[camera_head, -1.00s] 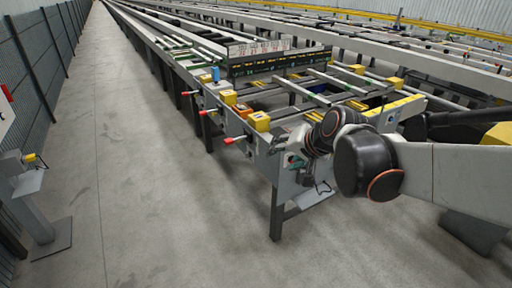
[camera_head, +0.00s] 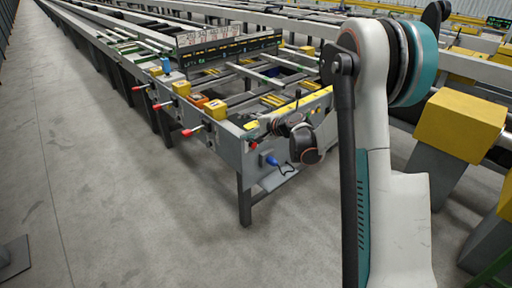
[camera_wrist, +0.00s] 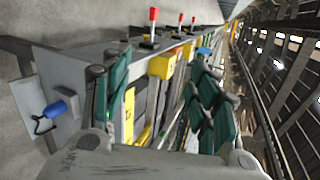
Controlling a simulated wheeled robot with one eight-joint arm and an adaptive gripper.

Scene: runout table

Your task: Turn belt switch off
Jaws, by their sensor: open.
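Three red-tipped levers stick out from the left side of the runout table, near (camera_head: 192,130), middle (camera_head: 161,105) and far (camera_head: 140,88). They also show at the top of the wrist view, the nearest lever (camera_wrist: 152,22) upright there. A red button (camera_head: 253,145) is on the table's end panel. I cannot tell which control is the belt switch. My gripper (camera_wrist: 160,75) is open, its teal and dark fingers apart with nothing held. In the head view it is small and dark at the table's near end, partly hidden by my wrist. Contact with the table is unclear.
A blue plug (camera_head: 271,160) with a dark cable is on the end panel, also in the wrist view (camera_wrist: 62,107). Yellow blocks (camera_head: 214,108) line the table's left edge beside a blue cylinder (camera_head: 166,66). A yellow-topped stand (camera_head: 460,125) is at right.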

